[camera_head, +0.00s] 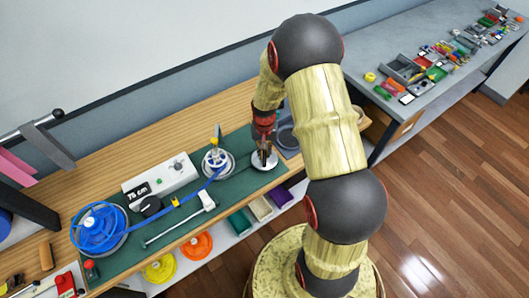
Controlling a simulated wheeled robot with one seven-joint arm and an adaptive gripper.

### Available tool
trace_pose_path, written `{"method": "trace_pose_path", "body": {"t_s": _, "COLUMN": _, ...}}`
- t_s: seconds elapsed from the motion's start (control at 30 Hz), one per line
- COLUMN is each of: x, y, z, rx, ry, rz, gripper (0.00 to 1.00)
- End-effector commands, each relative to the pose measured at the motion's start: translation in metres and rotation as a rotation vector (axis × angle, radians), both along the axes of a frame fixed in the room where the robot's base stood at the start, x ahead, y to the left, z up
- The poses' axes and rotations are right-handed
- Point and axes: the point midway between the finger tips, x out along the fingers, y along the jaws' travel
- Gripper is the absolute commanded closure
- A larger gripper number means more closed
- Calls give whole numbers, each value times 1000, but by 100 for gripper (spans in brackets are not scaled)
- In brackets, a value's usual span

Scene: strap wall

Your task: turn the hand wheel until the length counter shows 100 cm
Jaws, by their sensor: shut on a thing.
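The length counter is a white box (172,176) on the green mat, and its dark display (140,193) appears to read 75 cm. The hand wheel looks to be the pale round disc (258,164) at the mat's right end. My gripper (263,150) points down over this disc and is shut on its handle, which the fingers mostly hide. A blue strap (187,196) runs from the blue reel (97,228) at the left, past a black roller (150,206), to the white spool (214,164) left of my gripper.
A white bar (180,229) with a block lies on the mat in front of the strap. Orange (197,246) and yellow (160,268) reels and several coloured bins sit below the bench's front edge. A grey side bench (440,48) holds many small parts. The wood floor at right is clear.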

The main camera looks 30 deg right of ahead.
Motion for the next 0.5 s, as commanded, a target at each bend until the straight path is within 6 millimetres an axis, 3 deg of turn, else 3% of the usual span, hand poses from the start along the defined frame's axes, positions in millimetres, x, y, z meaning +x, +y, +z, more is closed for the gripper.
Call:
{"method": "trace_pose_path", "body": {"t_s": 0.23, "x": 0, "y": 0, "z": 0, "rx": 1, "ry": 1, "rz": -170, "gripper": 100}}
{"method": "trace_pose_path", "body": {"t_s": 0.5, "x": 0, "y": 0, "z": 0, "rx": 1, "ry": 1, "rz": -220, "gripper": 100}}
